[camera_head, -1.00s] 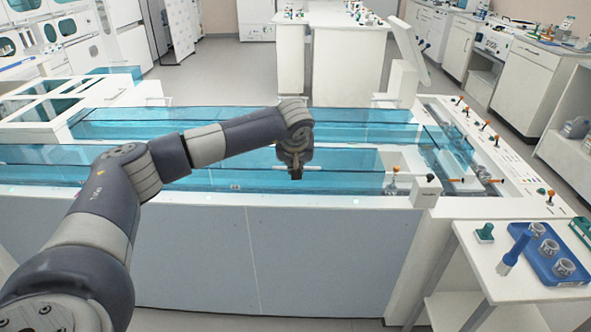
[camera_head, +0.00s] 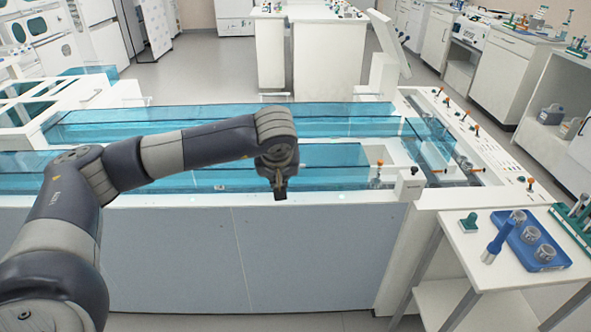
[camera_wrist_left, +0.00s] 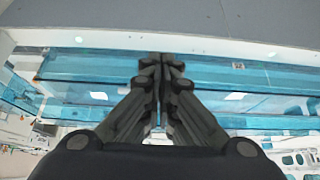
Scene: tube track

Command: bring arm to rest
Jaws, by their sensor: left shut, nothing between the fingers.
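My left arm comes in from the left in the head view. Its gripper (camera_head: 280,192) points down at the near edge of the water tank (camera_head: 230,235), in front of the blue channels. In the left wrist view the two dark fingers of the gripper (camera_wrist_left: 162,62) meet at their tips, shut with nothing between them. Blue channel walls (camera_wrist_left: 230,75) lie behind the fingers there. My right gripper is in neither view.
A side table (camera_head: 450,225) at the right bears a blue tray (camera_head: 548,264) with grey ring-shaped parts, a blue-handled tool (camera_head: 495,245) and a small green piece (camera_head: 468,224). Orange-topped valves (camera_head: 476,130) line the tank's right end. Open floor (camera_head: 215,65) lies beyond the tank.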

